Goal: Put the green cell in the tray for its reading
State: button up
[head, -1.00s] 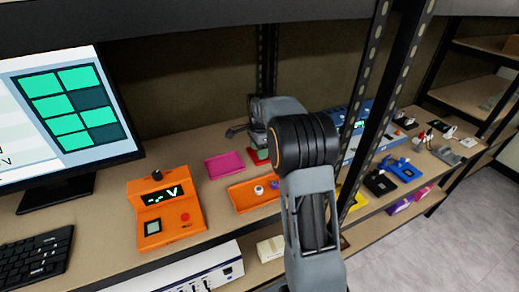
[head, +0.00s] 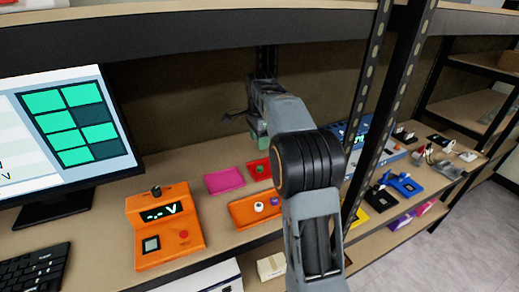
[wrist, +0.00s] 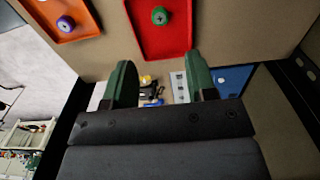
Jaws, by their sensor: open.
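The green cell (wrist: 161,16) is a small round piece standing in the red tray (wrist: 180,47) in the wrist view. The red tray also shows in the head view (head: 250,171), partly hidden by my arm. My gripper (wrist: 160,84) is open and empty. Its two green fingers are apart, and the cell appears beyond them, toward the top of the wrist view. In the head view, my gripper is behind my arm, above the back of the shelf. An orange reader (head: 164,232) with a lit display and a dark square recess stands at left.
An orange tray (head: 242,216) holds a white and a purple cell. A pink tray (head: 224,181) looks empty. A black shelf post (head: 380,110) stands right of my arm. A monitor (head: 70,130) and keyboard (head: 33,268) are at left.

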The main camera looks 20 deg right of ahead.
jog(key=s+a+r+n+t, duration=0.1)
jog(key=s+a+n, duration=0.35)
jog(key=s, duration=0.25)
jog(key=s+a+r+n+t, duration=0.1)
jog(key=s+a+n, duration=0.2)
jog(key=s+n, duration=0.25)
jog(key=s+a+f+n+t, duration=0.1)
jog(key=s+f+n, duration=0.2)
jog(key=s, duration=0.3)
jog(key=s+a+f+n+t, duration=0.1)
jog(key=s+a+f+n, duration=0.1)
jog(key=s+n, duration=0.3)
jog(key=shift+s+a+f, duration=0.3)
jog(key=shift+s+f, duration=0.25)
jog(key=shift+f, duration=0.35)
